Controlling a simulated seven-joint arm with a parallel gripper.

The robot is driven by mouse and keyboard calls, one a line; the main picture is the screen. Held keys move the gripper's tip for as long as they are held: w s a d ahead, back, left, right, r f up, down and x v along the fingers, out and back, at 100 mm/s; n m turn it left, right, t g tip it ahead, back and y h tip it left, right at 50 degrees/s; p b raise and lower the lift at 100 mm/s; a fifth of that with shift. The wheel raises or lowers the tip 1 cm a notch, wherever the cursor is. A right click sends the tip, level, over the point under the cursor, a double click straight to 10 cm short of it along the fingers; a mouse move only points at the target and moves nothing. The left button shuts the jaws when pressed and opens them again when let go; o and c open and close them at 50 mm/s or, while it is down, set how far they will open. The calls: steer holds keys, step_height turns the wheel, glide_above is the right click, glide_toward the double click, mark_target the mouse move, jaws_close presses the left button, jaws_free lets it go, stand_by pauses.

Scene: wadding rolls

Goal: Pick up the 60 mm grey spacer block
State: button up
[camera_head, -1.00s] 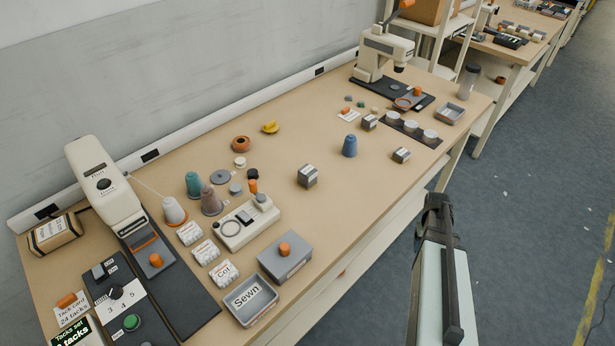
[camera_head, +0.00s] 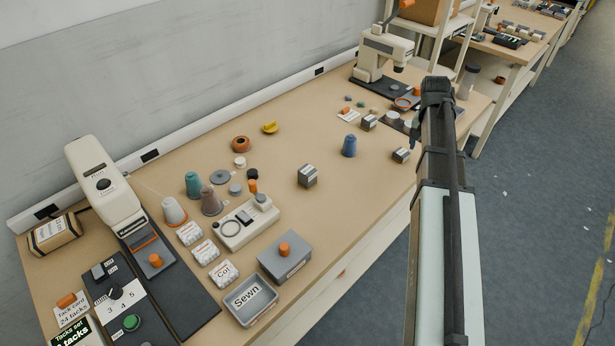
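Three small grey blocks with pale labels stand on the bench: one near the middle (camera_head: 307,176), one farther back (camera_head: 368,122) and one near the front edge (camera_head: 401,155). The labels are too small to read, so I cannot tell which is the 60 mm spacer. The middle block looks the largest. My arm rises from the bottom of the view, and its dark far end, where my gripper (camera_head: 436,86) is, shows over the bench's right part. It is right of all three blocks and apart from them in the picture. Its fingers cannot be made out.
A blue cone (camera_head: 349,146) stands between the blocks. A dark strip with pale round pieces (camera_head: 392,117) is partly behind my arm. A grey lidded box (camera_head: 285,257) and the Sewn tray (camera_head: 250,300) are near the front edge. Bare bench top surrounds the middle block.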

steer(key=w+a+r+m, duration=0.1)
steer(key=a+r, duration=0.5)
steer(key=a, duration=0.3)
steer(key=m+g+y, duration=0.1)
steer(key=m+y, duration=0.1)
glide_above(306, 170)
steer(key=f, duration=0.6)
steer(key=shift+s+d+f, duration=0.15)
steer(key=shift+s+f, duration=0.15)
steer(key=shift+f, duration=0.1)
steer(key=shift+w+f, duration=0.15)
steer(key=shift+f, duration=2.8)
steer(key=shift+c, duration=0.2)
steer(key=c, duration=1.1)
